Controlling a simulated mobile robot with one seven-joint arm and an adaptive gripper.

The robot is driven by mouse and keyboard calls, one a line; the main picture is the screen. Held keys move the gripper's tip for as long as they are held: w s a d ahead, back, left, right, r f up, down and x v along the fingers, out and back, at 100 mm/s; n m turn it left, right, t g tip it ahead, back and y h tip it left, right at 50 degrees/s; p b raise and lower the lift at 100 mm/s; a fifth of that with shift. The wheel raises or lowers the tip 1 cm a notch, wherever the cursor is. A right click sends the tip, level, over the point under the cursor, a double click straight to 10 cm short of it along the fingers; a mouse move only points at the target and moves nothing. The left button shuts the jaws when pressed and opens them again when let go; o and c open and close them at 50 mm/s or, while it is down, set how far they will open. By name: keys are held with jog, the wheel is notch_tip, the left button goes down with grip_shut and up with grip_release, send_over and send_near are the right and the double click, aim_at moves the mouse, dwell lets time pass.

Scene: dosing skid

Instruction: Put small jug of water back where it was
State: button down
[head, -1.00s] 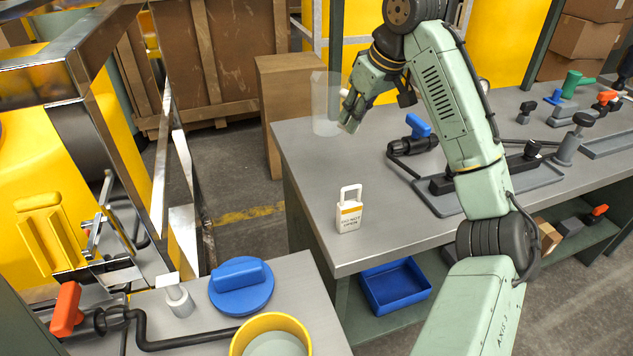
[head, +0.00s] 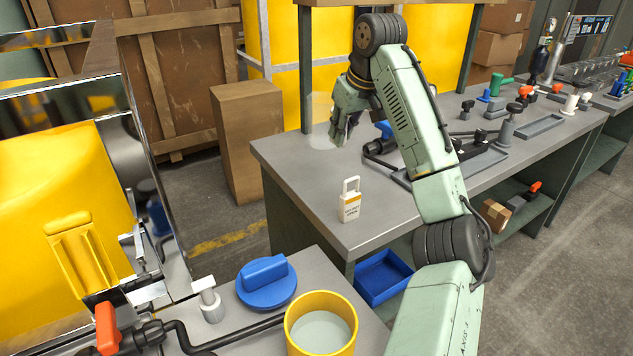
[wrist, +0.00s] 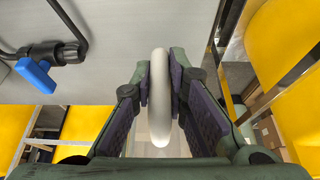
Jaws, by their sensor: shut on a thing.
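The small jug (head: 320,122) is a clear, nearly see-through vessel at the far left part of the grey bench in the head view. It looks upright; whether its base touches the bench top is hard to tell. My gripper (head: 341,138) is at the jug's right side with its fingers pointing down. In the wrist view my gripper (wrist: 161,80) is shut on the jug's pale handle (wrist: 160,110), which stands between the two finger pads. The water in the jug cannot be made out.
The grey bench (head: 300,185) holds a white lockout tag (head: 350,203) near its front edge and a blue-handled valve (head: 384,129) right of my gripper. A yellow pot (head: 320,340) with pale contents and a blue cap (head: 266,283) are in front. A blue bin (head: 382,278) sits below.

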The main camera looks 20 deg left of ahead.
aim_at(345, 146)
notch_tip(345, 146, down, 6)
jog(key=shift+d+r+p, duration=0.1)
jog(key=shift+r+p, duration=0.15)
jog(key=shift+p, duration=0.1)
jog(key=shift+f+p, duration=0.3)
jog(key=shift+f, duration=1.95)
jog(key=shift+f, duration=0.15)
jog(key=c, duration=1.6)
grip_release()
jog(key=b+v, duration=0.1)
jog(key=v, duration=1.1)
